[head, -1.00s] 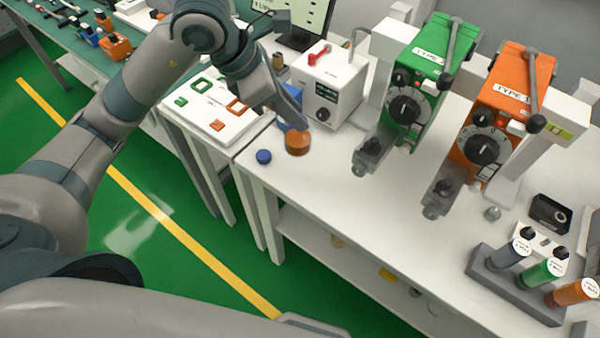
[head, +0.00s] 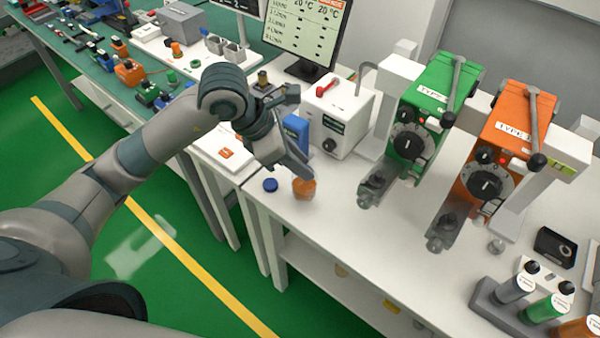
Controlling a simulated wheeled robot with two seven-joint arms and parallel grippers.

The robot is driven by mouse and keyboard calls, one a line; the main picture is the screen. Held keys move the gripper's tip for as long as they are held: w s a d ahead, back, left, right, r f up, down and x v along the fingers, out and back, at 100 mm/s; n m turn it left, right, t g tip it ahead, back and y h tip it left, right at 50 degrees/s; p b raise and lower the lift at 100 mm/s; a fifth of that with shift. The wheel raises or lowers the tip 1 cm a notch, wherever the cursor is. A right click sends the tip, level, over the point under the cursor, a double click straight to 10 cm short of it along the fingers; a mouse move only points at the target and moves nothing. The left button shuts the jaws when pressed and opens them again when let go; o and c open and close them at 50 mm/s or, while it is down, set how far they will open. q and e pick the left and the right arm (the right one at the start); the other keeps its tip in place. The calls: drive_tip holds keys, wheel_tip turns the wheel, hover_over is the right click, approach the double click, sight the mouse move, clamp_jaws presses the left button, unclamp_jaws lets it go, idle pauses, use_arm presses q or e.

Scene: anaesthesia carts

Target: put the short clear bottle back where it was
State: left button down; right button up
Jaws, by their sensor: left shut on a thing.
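The short clear bottle (head: 304,189), with orange contents, is at the left end of the white bench, in front of the white box with a dial. It looks upright. I cannot tell whether its base touches the bench top. My left gripper (head: 303,173) comes down from the upper left and is shut on the bottle, its fingers covering part of the upper end. A blue cap (head: 270,185) lies on the bench just left of the bottle. My right gripper is not in view.
Behind stand a blue box (head: 296,132), the white box with a dial (head: 335,120), and the green (head: 420,125) and orange (head: 497,150) vaporizers. A grey rack (head: 500,307) of bottles is at right front. The bench (head: 370,240) is clear in front of the vaporizers.

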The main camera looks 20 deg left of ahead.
use_arm(q)
drive_tip(key=shift+f+p, duration=0.55)
drive_tip(key=shift+f, duration=1.5)
drive_tip(key=c, duration=1.5)
unclamp_jaws()
drive_tip(key=shift+o, duration=0.2)
drive_tip(key=shift+r, duration=0.1)
